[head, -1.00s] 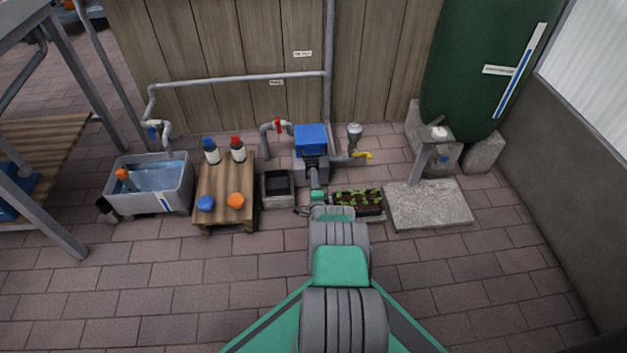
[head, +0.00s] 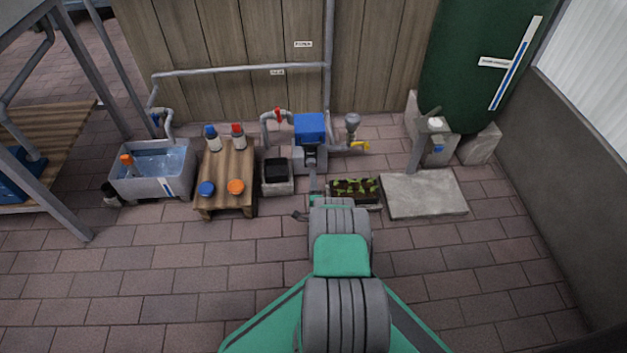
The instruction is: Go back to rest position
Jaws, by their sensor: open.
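My arm reaches forward from the bottom middle over the paving. My gripper (head: 302,214) is at its far end, mostly hidden behind my own wrist links. One dark finger shows at the left, and the gripper is open. It is in front of the small planter with seedlings (head: 355,190) and the grey box with a black inside (head: 277,177). I see nothing held in it, though most of it is hidden.
A wooden pallet table (head: 226,174) bears two bottles and two round caps. A water basin (head: 152,187) stands left of it. A blue-topped pump (head: 310,128), a concrete slab (head: 424,192) and a green tank (head: 465,70) are behind. The front paving is clear.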

